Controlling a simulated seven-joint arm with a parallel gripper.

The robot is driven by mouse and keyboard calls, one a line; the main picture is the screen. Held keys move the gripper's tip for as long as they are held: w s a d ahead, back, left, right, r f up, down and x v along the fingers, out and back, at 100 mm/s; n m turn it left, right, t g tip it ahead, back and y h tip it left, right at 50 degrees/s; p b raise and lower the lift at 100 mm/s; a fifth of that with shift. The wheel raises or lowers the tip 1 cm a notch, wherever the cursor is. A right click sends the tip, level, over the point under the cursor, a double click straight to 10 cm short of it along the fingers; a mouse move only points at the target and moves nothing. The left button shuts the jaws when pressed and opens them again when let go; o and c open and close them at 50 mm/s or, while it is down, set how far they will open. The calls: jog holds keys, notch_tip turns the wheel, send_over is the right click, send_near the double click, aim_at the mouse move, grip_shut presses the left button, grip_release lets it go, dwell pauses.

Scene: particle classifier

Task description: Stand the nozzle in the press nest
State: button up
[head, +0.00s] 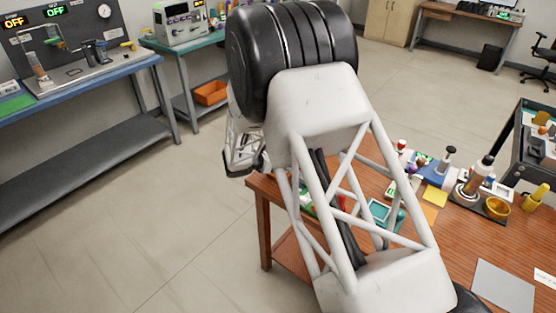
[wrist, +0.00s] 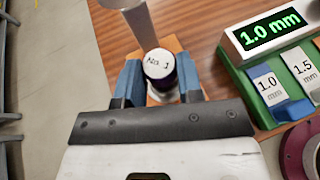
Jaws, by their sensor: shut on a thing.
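In the wrist view my gripper (wrist: 160,76) has its two blue fingers on either side of a dark cylindrical piece with a white round top (wrist: 158,64) marked "No. 1". It is shut on this piece, which looks upright from above. I cannot tell for sure that it is the nozzle. Its lower end is mostly hidden by the fingers, with an orange-brown surface around it. A grey post (wrist: 141,24) rises just beyond it. I cannot make out the press nest. In the head view my own arm hides the gripper and the piece.
Right of my gripper stands a green unit with a display (wrist: 270,35) reading "1.0 mm" and slots labelled 1.0 and 1.5. A dark red ring (wrist: 290,155) lies nearer.

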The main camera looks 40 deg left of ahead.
jog(key=shift+f, duration=0.15)
jog(key=o, duration=0.9)
jog(key=shift+o, duration=0.2)
jog(key=shift+r, duration=0.2)
jog(key=v, duration=1.2)
jog(key=shift+r, duration=0.1)
